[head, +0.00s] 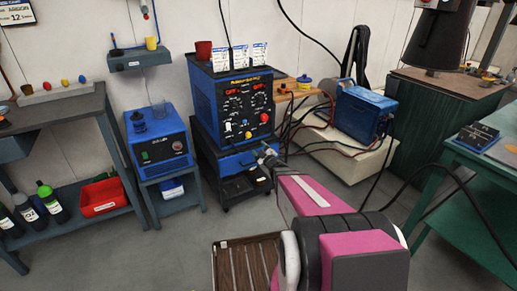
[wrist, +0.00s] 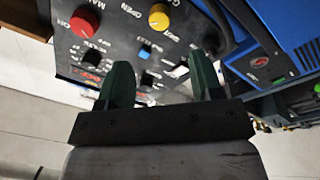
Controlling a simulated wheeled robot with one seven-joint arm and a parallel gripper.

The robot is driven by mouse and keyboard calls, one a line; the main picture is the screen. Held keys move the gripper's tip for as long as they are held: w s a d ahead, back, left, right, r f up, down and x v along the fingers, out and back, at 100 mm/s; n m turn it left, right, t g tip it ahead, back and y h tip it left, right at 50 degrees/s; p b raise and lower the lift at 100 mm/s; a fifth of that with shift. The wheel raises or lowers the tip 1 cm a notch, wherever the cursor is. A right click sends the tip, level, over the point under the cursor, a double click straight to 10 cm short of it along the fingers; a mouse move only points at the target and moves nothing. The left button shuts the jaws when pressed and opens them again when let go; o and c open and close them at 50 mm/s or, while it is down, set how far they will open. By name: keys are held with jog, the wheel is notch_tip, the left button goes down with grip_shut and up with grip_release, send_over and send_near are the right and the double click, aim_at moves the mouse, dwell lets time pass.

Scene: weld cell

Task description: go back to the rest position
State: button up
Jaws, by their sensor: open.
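My gripper (wrist: 160,80) shows in the wrist view as two dark green fingers set well apart, with nothing held between them. In the head view my gripper (head: 266,153) is small, at the end of my pink and grey arm, in front of the lower part of the blue welding machine (head: 204,103). The machine's black control panel (wrist: 100,38) fills much of the wrist view beyond the fingers, with red and yellow knobs and a blue button. I cannot tell whether the fingertips touch the panel.
A blue unit (head: 160,148) stands left of the welding machine. A grey workbench (head: 75,108) with a red bin (head: 102,196) is at far left. A blue box (head: 364,113) and cables lie to the right, with a green table (head: 470,205) at far right. Floor (head: 160,255) is clear at front left.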

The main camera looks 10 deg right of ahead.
jog(key=s+a+m+g+h, duration=0.1)
jog(key=s+m+g+h, duration=0.2)
jog(key=s+m+g, duration=0.3)
jog(key=s+a+m+g+h, duration=0.2)
jog(key=s+m+g, duration=0.4)
jog(key=s+g, duration=0.6)
jog(key=s+h, duration=0.1)
jog(key=s, duration=0.8)
jog(key=shift+a, duration=0.15)
jog(key=shift+o, duration=0.3)
